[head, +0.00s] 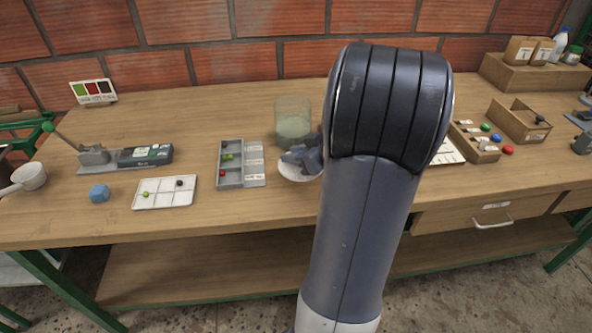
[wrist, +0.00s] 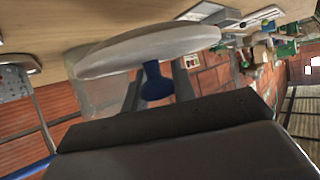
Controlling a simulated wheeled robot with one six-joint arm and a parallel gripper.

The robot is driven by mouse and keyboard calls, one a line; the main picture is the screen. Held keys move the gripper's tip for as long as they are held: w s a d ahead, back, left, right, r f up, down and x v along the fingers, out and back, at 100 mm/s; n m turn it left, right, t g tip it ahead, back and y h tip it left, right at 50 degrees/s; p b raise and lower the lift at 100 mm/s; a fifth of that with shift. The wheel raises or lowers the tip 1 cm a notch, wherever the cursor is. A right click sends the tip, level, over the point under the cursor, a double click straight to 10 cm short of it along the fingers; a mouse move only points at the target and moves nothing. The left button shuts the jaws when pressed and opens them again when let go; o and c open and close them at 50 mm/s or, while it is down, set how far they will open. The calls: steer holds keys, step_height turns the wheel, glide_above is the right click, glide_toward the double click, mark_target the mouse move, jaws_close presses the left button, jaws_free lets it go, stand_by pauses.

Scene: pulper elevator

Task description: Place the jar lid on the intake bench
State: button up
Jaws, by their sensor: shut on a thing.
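The jar lid (head: 296,172) is a pale disc with a blue knob. In the head view it is at the bench's middle, partly hidden by my gripper (head: 308,156). In the wrist view my gripper (wrist: 157,88) is shut on the knob, with the lid's disc (wrist: 150,48) beyond the fingertips. The lid is over or on the wooden intake bench (head: 270,210); I cannot tell whether it touches the top. An open glass jar (head: 292,120) with pale contents stands just behind the lid.
A grey compartment tray (head: 231,178) is close left of the lid. A white tray (head: 165,193), blue lump (head: 99,193) and grey device (head: 146,155) are farther left. Wooden boxes (head: 521,120) are at right. Bare bench top lies in front of the lid.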

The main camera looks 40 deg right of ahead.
mark_target(295, 166)
steer(key=shift+f, duration=2.25)
steer(key=shift+f+b, duration=0.15)
steer(key=shift+b, duration=0.3)
steer(key=o, duration=1)
steer(key=shift+r+p, duration=0.3)
steer(key=shift+p, duration=0.15)
steer(key=v, duration=1.2)
steer(key=shift+f, duration=0.1)
